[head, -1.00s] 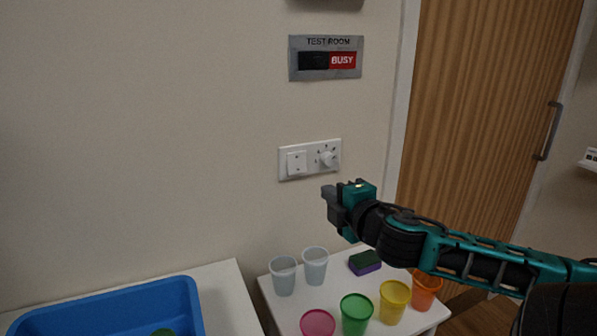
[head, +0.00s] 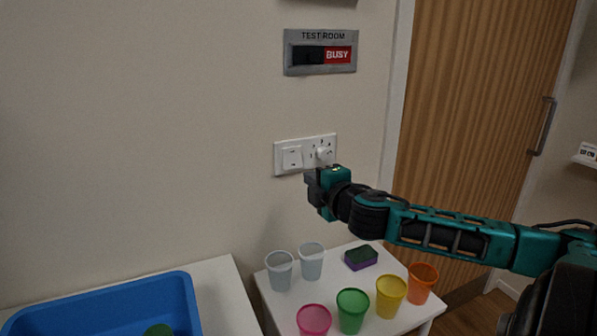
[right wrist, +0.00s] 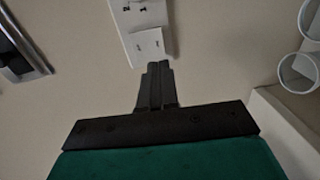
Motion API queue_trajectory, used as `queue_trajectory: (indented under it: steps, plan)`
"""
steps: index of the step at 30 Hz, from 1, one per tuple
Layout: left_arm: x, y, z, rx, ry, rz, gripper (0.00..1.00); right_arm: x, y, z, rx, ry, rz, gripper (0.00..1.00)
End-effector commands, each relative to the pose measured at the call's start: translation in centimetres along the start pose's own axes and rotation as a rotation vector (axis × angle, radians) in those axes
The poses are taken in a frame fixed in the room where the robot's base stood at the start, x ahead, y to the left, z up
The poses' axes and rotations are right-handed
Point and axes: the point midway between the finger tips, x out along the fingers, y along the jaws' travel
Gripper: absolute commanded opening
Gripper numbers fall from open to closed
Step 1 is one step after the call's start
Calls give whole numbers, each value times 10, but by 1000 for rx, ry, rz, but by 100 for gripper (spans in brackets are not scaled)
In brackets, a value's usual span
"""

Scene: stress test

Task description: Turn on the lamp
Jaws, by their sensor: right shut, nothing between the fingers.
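My right gripper (head: 308,184) is shut and empty, just below the plate in the head view. In the right wrist view, its closed fingertips (right wrist: 157,66) point at the lower edge of the rocker switch (right wrist: 148,43). Whether they touch the plate or wall cannot be told. No lamp is recognisable in these views. My left gripper is not in view.
A "TEST ROOM" sign (head: 320,52) showing BUSY hangs above the plate. Below, a white table (head: 262,303) holds several cups, including a green one (head: 352,311), and a sponge (head: 361,258). A blue tray (head: 60,310) is at lower left; a wooden door (head: 470,110) stands right.

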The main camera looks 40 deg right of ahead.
Motion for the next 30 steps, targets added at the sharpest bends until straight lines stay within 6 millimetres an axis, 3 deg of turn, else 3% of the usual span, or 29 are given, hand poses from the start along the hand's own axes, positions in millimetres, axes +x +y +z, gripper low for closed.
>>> queue_trajectory:
  steps: [21, 30]
  plan:
    - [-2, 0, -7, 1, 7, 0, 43, 68, 1, 0, 3, 0, 1, 0]
    - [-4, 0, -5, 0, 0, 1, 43, 78, 0, 0, 0, 2, 0, 0]
